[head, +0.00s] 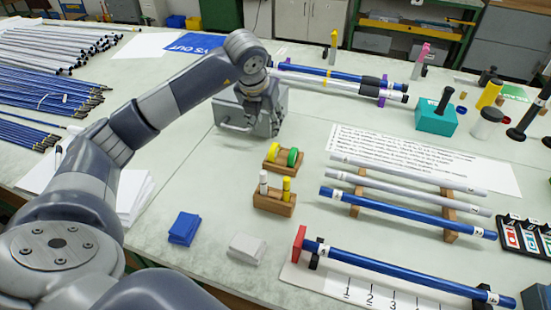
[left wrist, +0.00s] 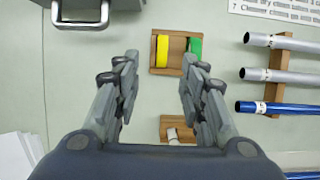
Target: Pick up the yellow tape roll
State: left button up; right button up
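The yellow tape roll (head: 272,153) stands on edge in a small wooden holder (head: 270,166), left of a green roll (head: 293,157). In the left wrist view the yellow roll (left wrist: 162,51) and the green roll (left wrist: 196,48) show in the holder, ahead of my fingertips. My left gripper (head: 266,108) is above the table, behind the holder in the head view and in front of a grey metal box. In the left wrist view its fingers (left wrist: 158,66) are spread apart with nothing between them. My right gripper is not in view.
A second wooden holder (head: 273,205) with a white and a yellow cylinder stands nearer. The grey metal box (head: 232,112) has a handle. Blue and silver rods lie on wooden rests (head: 354,203) to the right. A blue folded cloth (head: 184,228) lies at front left.

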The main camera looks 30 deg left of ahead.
aim_at(274, 145)
pick_arm(q)
jog(key=x, duration=0.5)
jog(key=b+x, duration=0.1)
jog(key=x, duration=0.2)
jog(key=shift+s+d+f, duration=0.1)
jog(key=shift+s+f, duration=0.05)
jog(key=shift+s, duration=0.15)
jog(key=shift+w+d+p+x, duration=0.1)
jog(key=shift+p+x, duration=0.25)
jog(key=shift+x, duration=1)
jog(key=shift+w+d+p+x, duration=0.15)
jog(key=shift+p+x, duration=0.15)
jog(key=shift+x, duration=1.05)
jog(key=shift+s+a, duration=0.1)
jog(key=shift+a, duration=0.05)
grip_shut()
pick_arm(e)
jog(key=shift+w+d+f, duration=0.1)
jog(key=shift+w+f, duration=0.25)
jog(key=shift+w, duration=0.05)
